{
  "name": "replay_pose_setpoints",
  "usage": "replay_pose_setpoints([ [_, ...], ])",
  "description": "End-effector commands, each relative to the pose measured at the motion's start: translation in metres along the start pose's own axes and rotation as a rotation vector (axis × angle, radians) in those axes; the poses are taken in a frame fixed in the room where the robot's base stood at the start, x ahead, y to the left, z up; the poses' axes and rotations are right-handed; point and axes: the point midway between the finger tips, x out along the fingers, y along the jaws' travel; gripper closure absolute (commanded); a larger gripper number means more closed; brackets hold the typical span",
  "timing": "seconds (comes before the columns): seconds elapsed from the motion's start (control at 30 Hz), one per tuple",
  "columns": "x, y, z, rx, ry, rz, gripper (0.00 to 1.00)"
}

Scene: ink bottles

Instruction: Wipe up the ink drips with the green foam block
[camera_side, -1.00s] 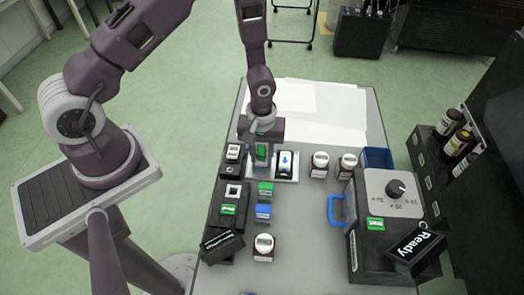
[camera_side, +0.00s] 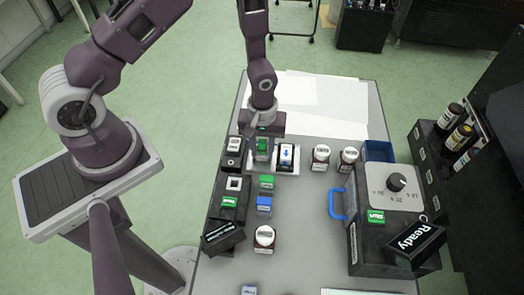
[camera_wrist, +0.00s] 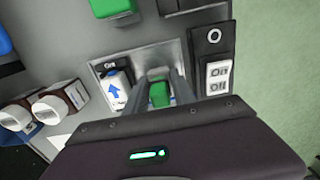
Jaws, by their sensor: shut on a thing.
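My gripper (camera_side: 262,140) points down at the back of the table, over a pale metal tray (camera_side: 287,170). It is shut on a green foam block (camera_side: 262,147). In the wrist view the green block (camera_wrist: 160,94) sits between the two grey fingers (camera_wrist: 160,88), at the tray (camera_wrist: 135,57). I cannot tell whether the block touches the tray. I cannot make out any ink drips.
A blue-arrow bottle (camera_side: 286,154) stands on the tray, right beside my gripper. An On/Off switch box (camera_side: 233,146) is close on the left. Two white-capped bottles (camera_side: 321,157) (camera_side: 348,159) stand to the right. A dial machine (camera_side: 395,205) has a blue handle (camera_side: 337,205). White sheets (camera_side: 320,105) lie behind.

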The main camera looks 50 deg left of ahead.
Motion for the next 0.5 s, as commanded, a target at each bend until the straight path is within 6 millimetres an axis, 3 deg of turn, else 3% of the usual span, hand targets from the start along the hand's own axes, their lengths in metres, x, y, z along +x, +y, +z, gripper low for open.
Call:
replay_pose_setpoints([
  [0.27,0.0,0.0,-0.018,-0.001,0.001,0.001,1.0],
  [0.5,-0.001,0.0,-0.019,0.0,0.001,0.001,1.0],
])
